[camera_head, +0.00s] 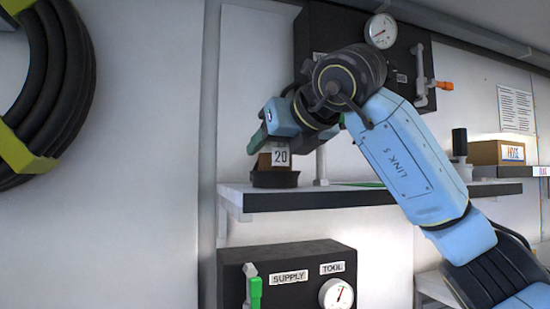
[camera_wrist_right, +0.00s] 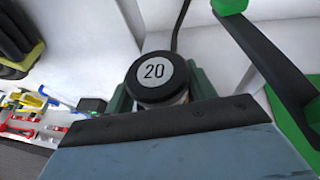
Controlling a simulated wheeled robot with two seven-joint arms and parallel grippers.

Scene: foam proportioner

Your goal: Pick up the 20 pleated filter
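The 20 pleated filter (camera_head: 281,158) stands on the wall shelf, in or on a low black round base (camera_head: 274,179). Its white label reads 20 and its body looks brown. In the right wrist view its black round cap (camera_wrist_right: 155,78) also carries a 20 label. My right gripper (camera_head: 266,138) is at the upper part of the filter. In the right wrist view its green fingers flank the filter closely on both sides. Whether they touch it cannot be told, and the lower filter is hidden there. My left gripper is in neither view.
The shelf (camera_head: 330,197) has a dark front edge. A black panel with a gauge (camera_head: 381,31) is above, and a SUPPLY/TOOL box (camera_head: 288,277) below. A coiled hose (camera_head: 50,90) hangs left. A brown HOSE box (camera_head: 497,153) stands right.

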